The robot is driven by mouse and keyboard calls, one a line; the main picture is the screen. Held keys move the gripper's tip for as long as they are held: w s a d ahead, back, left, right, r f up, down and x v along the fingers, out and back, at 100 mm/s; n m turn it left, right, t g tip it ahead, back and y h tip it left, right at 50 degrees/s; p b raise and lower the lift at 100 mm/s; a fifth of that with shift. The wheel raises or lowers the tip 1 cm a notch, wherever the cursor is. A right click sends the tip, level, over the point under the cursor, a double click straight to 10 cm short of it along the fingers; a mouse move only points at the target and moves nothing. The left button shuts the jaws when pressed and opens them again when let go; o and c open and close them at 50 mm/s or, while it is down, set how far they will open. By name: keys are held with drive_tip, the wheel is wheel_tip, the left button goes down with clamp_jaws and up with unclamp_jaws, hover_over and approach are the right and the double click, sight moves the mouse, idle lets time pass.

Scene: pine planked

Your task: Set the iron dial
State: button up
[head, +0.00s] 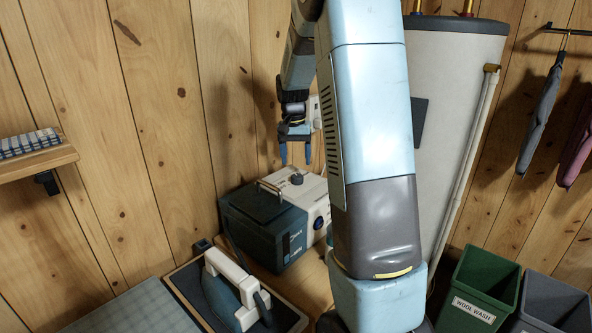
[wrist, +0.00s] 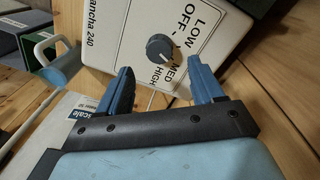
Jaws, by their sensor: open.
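A dark grey round dial (wrist: 160,47) sits on a white panel (wrist: 120,25) marked OFF, LOW, MED and HIGH, with part of a word and "240" beside it. The head view shows a small grey knob (head: 297,179) on top of a dark teal and white box (head: 262,228). My gripper (head: 296,155) is open above that box, blue fingers pointing down. In the wrist view my gripper (wrist: 158,68) has its fingers apart and empty, with the dial just beyond the gap between their tips. A teal and white iron (head: 228,295) rests in front of the box.
A blue knob (head: 318,222) is on the box's front. A pale tank (head: 450,95) stands behind my arm. A green bin (head: 478,285) and a grey bin (head: 550,305) are at the lower right. A wooden shelf (head: 40,160) is on the left wall.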

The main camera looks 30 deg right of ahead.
sight(295, 176)
wheel_tip(295, 176, up, 8)
drive_tip(key=shift+w+a+f, duration=0.15)
drive_tip(key=shift+f, duration=0.05)
idle(0.5)
drive_tip(key=s+a+r+n+t, duration=0.2)
drive_tip(key=s+a+r, duration=0.2)
drive_tip(key=s, duration=0.4)
drive_tip(key=s+a+r+n+t, duration=0.1)
drive_tip(key=s+a+r, duration=0.25)
drive_tip(key=s, duration=0.35)
drive_tip(key=s+a+f+n+t, duration=0.1)
drive_tip(key=s+a+n, duration=0.1)
drive_tip(key=s, duration=0.6)
drive_tip(key=s+a+f+n+t, duration=0.1)
drive_tip(key=s+a, duration=0.3)
drive_tip(key=s, duration=0.4)
drive_tip(key=shift+f+n+t+y, duration=0.2)
drive_tip(key=shift+n+t+y, duration=0.1)
drive_tip(key=shift+n+t, duration=0.15)
